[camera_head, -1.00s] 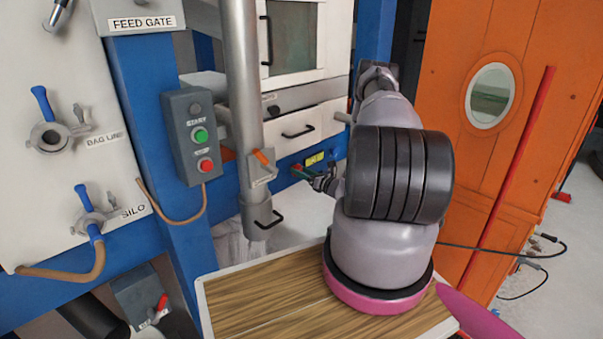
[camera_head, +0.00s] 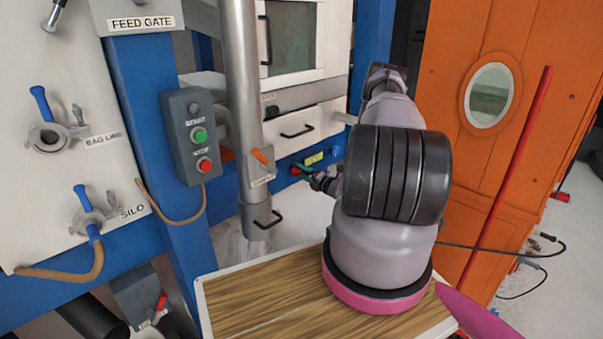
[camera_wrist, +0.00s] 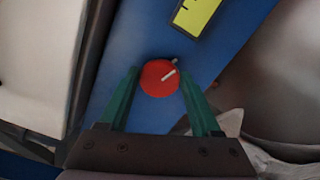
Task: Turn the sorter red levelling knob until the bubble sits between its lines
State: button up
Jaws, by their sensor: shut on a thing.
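The red levelling knob (camera_wrist: 159,79) sits on the blue beam, with a white pointer mark slanting to the upper right in the wrist view. My gripper (camera_wrist: 159,74) has one green finger on each side of the knob and is shut on it. The knob (camera_head: 295,171) also shows small in the head view, at the tips of my gripper (camera_head: 302,170). The yellow level (camera_wrist: 196,14) lies in a dark frame just beyond the knob, cut by the top edge. It shows tiny in the head view (camera_head: 314,158). I cannot make out its bubble.
A grey vertical pipe (camera_head: 241,80) with a black handle stands left of my gripper. The start/stop box (camera_head: 193,135) is further left. White drawers (camera_head: 305,125) are above the beam. An orange cabinet (camera_head: 470,190) stands at right.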

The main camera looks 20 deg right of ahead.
jog(key=shift+s+f+m, duration=0.1)
jog(key=shift+m, duration=0.5)
jog(key=o, duration=1.3)
jog(key=shift+o, duration=0.2)
jog(key=v, duration=1)
jog(key=shift+s, duration=0.35)
jog(key=shift+d, duration=0.2)
